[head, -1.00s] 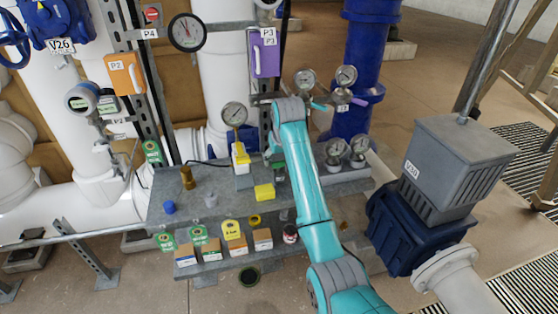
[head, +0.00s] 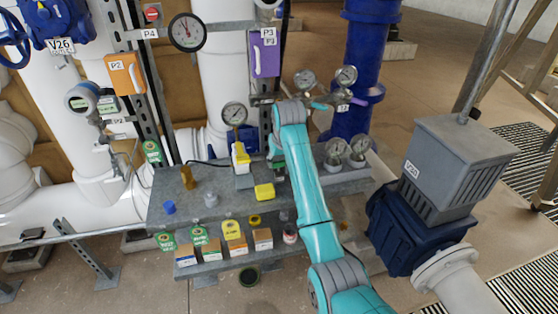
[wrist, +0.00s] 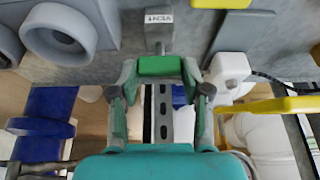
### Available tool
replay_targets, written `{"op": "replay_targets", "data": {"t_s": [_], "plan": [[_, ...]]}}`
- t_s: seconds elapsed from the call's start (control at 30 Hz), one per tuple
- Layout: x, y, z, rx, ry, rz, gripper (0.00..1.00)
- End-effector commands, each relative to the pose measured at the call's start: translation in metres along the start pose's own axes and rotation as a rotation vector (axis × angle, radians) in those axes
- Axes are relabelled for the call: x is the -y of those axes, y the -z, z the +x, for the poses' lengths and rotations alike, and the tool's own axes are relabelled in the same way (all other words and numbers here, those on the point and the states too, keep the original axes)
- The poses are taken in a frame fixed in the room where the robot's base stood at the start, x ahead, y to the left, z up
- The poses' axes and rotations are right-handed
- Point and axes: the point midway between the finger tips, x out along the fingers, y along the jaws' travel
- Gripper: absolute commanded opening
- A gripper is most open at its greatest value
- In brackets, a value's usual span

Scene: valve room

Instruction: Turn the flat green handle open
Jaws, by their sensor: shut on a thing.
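The flat green handle (wrist: 160,66) shows in the wrist view as a short green bar below a grey stem with a small white label (wrist: 159,18). My gripper (wrist: 160,72) is shut on it, with one finger at each end of the bar. In the head view my teal arm reaches over the grey bench. There my gripper is mostly hidden behind the arm, and I cannot make out the handle's angle.
The grey bench (head: 345,187) carries a yellow block (head: 264,191), a brown fitting (head: 187,177) and a blue cap (head: 169,207). A yellow lever (wrist: 275,106) is right of my gripper. Gauges (head: 337,147) and a blue pipe (head: 355,70) stand close beside the arm.

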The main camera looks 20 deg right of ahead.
Motion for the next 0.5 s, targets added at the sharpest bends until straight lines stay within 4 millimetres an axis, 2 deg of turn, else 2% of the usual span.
{"op": "replay_targets", "data": {"t_s": [0.27,0.5], "plan": [[-0.0012,-0.0002,0.0004,0.001,0.055,-0.131,0.13],[-0.0027,0.0001,0.0004,0.001,0.138,-0.33,0.13]]}}
